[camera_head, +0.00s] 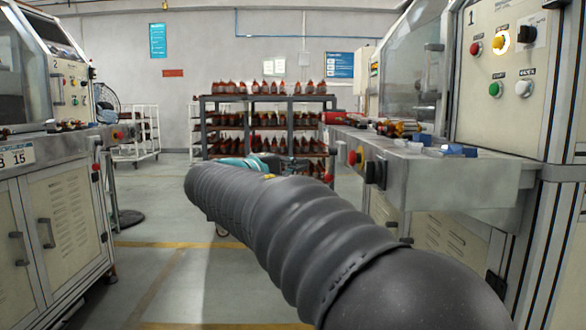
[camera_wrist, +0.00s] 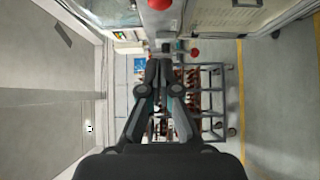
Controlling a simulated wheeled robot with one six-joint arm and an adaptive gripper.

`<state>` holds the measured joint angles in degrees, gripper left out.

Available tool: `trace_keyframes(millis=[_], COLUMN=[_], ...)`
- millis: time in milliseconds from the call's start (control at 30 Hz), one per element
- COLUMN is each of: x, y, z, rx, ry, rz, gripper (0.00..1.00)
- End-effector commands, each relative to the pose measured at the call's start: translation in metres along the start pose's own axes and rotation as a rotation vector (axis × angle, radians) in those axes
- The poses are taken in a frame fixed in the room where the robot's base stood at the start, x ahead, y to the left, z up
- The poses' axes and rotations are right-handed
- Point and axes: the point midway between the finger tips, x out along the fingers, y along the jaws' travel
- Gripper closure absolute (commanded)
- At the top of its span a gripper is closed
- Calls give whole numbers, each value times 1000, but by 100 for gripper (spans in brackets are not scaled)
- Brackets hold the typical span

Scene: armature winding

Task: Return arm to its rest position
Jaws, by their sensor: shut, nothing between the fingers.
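My arm (camera_head: 290,225) stretches from the lower right of the head view toward the middle, in the aisle between two machines. My gripper (camera_wrist: 159,66) shows in the wrist view with its two dark fingers together at the tips. It is shut and empty. In the head view the arm hides most of the gripper, and only small teal and dark parts show past the arm. The gripper points toward the far rack and appears to touch nothing.
The right machine (camera_head: 505,85) has a work ledge (camera_head: 450,175) with several small parts, close beside my arm. The left machine (camera_head: 45,190) stands across the aisle. A dark rack (camera_head: 205,112) with several reddish parts stands ahead. The floor (camera_head: 170,270) left of my arm is clear.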

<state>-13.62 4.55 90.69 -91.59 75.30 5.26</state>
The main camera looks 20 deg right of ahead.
Motion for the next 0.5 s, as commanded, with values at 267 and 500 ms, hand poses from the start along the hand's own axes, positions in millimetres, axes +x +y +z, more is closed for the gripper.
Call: trace_keyframes(millis=[267, 500], x=[0, -26], y=[-15, -138], z=[-7, 2], rx=[-4, -22], ry=[30, 87], rz=[-57, -438], gripper=[100, 100])
